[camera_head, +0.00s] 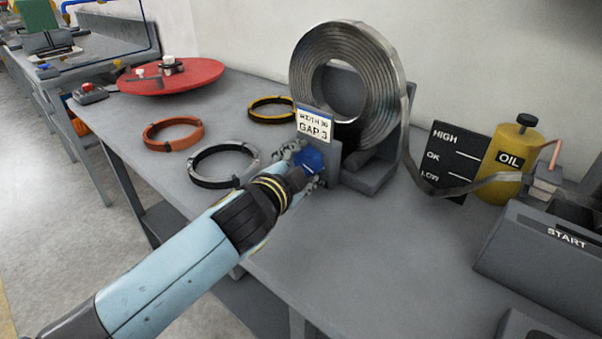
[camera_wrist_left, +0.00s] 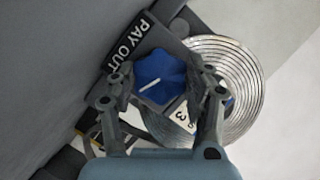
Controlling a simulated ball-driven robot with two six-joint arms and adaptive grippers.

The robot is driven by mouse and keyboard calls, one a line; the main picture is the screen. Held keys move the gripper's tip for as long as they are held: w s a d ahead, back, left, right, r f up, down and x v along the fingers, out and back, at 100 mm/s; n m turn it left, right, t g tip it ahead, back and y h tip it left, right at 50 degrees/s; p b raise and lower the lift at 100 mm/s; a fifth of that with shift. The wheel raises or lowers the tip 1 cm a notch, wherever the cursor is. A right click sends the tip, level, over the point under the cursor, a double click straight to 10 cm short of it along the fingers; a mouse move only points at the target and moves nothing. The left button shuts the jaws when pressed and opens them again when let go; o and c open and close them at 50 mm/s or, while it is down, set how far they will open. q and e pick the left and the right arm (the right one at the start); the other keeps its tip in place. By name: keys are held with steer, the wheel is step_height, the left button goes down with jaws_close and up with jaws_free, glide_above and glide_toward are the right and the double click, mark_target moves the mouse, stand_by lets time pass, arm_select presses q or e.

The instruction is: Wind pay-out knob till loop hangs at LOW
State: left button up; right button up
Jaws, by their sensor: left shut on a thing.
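The blue pay-out knob (camera_head: 314,159) sits on the front of the coil stand (camera_head: 372,176). My left gripper (camera_head: 303,167) is shut on it. In the left wrist view the knob (camera_wrist_left: 158,76), with a white pointer line, lies between the two fingers (camera_wrist_left: 163,88), beside a PAY OUT label (camera_wrist_left: 128,42). A metal strip coil (camera_head: 384,85) stands upright on the stand. Its strip sags in a loop (camera_head: 440,191) in front of the black HIGH/OK/LOW board (camera_head: 455,155). The loop's bottom appears near or slightly below the LOW mark. My right gripper is out of view.
A yellow oil can (camera_head: 500,170) stands right of the board. A grey START machine (camera_head: 520,248) takes the strip at right. Orange (camera_head: 172,146), black-and-silver (camera_head: 216,182) and yellow-black (camera_head: 258,116) rings lie left. A red disc (camera_head: 190,80) is further back. The front middle bench is clear.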

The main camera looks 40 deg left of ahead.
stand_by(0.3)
arm_select(q)
steer(key=o, duration=1.2)
steer(key=shift+s, duration=0.1)
steer(key=v, duration=1.2)
steer(key=shift+f, duration=0.1)
